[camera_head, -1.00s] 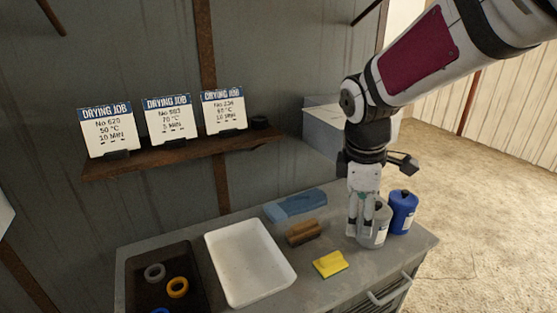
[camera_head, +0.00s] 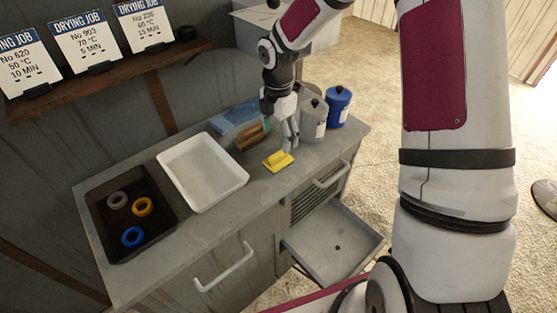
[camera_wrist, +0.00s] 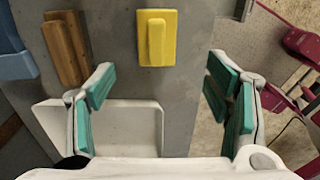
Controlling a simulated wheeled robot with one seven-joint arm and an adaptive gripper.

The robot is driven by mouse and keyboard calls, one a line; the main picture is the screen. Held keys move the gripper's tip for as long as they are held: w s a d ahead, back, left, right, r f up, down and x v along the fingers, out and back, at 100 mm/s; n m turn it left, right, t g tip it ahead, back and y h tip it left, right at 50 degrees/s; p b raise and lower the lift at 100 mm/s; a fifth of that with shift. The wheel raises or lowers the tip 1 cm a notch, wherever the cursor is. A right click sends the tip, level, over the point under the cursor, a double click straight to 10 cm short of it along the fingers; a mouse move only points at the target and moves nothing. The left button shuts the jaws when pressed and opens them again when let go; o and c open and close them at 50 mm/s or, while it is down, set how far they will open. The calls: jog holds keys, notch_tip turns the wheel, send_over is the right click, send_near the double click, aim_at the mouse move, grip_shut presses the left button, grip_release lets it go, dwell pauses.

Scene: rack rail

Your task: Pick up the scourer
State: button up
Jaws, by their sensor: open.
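The scourer (camera_head: 278,161) is a small yellow block with a raised grip, lying flat on the grey worktop to the right of the white tray. In the wrist view the scourer (camera_wrist: 157,38) lies ahead of the jaws, between their lines and a little left of centre. My gripper (camera_head: 288,143) points down close to the scourer, just above and to its right in the head view. In the wrist view my gripper (camera_wrist: 166,112) has its green-padded fingers wide apart, with nothing between them.
A brown wooden brush or block (camera_head: 251,135) and a blue item (camera_head: 236,116) lie behind the scourer. The white tray (camera_head: 242,178) and a dark tray (camera_head: 106,238) with rings are left. Grey (camera_head: 314,121) and blue (camera_head: 338,106) canisters stand right. A drawer (camera_head: 335,245) is open below.

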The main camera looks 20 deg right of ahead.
aim_at(278, 154)
notch_tip(278, 154, down, 4)
jog(key=shift+f, duration=0.1)
jog(key=shift+w+d+f+p, duration=0.15)
jog(key=shift+f+p, duration=0.3)
jog(key=shift+f, duration=1)
jog(key=shift+w+f+p, duration=0.2)
jog(key=shift+f+p, duration=0.2)
jog(key=shift+f, duration=1)
jog(key=c, duration=1.3)
jog(key=shift+r, duration=0.1)
jog(key=shift+c, duration=0.2)
jog(key=shift+r, duration=0.5)
notch_tip(278, 154, up, 2)
jog(key=shift+w+r+b, duration=0.1)
jog(key=shift+r+b, duration=0.05)
jog(key=shift+b, duration=0.45)
jog(key=s+r, duration=0.1)
jog(key=s, duration=1.5)
jog(key=shift+r, duration=0.25)
jog(key=shift+s, duration=0.15)
